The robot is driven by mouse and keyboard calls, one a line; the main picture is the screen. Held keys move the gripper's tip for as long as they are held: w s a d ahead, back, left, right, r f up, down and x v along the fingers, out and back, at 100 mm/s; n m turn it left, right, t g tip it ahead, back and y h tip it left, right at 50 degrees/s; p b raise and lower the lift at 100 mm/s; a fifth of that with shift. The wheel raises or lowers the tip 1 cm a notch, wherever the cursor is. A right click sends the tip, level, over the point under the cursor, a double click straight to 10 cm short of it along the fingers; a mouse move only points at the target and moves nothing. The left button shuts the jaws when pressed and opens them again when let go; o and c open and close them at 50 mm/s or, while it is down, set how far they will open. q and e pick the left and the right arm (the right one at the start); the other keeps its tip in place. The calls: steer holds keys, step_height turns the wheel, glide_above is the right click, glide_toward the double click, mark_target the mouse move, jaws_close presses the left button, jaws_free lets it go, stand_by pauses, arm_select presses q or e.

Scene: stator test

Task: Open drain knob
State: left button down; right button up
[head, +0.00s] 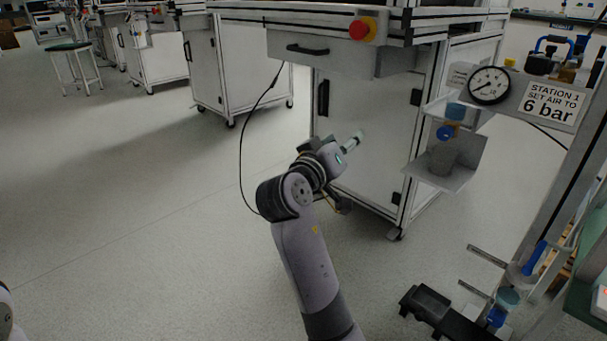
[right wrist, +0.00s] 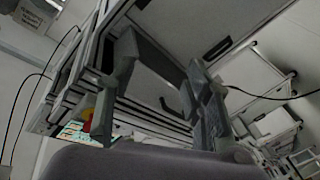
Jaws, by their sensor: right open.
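A panel-mounted unit with a round pressure gauge (head: 490,85) stands at the right in the head view. A blue knob (head: 447,132) shows below and left of the gauge, above a grey tray (head: 457,178). More blue parts (head: 497,316) sit low at the right; I cannot tell for sure which part is the drain knob. My right gripper (right wrist: 165,95) is open and empty in the right wrist view. In the head view my right arm reaches up the middle, left of the gauge unit and apart from it. Only a bit of my left arm shows at the left edge.
A white wheeled cabinet (head: 360,140) with a red and yellow button (head: 362,29) stands behind my right arm; the button also shows in the right wrist view (right wrist: 88,116). A "6 bar" sign (head: 550,101) is beside the gauge. The floor (head: 130,210) at left is clear.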

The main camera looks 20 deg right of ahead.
steer(key=w+a+f+n+y+p, duration=0.2)
steer(key=a+f+n+y+p, duration=0.1)
steer(key=f+p, duration=0.4)
steer(key=w+a+f+n+y+p, duration=0.3)
steer(key=f+n+p, duration=0.1)
steer(key=f+p, duration=0.3)
steer(key=shift+w+a+y+p, duration=0.2)
steer(key=shift+y+p, duration=0.2)
steer(key=shift+p, duration=0.1)
steer(key=shift+r, duration=0.1)
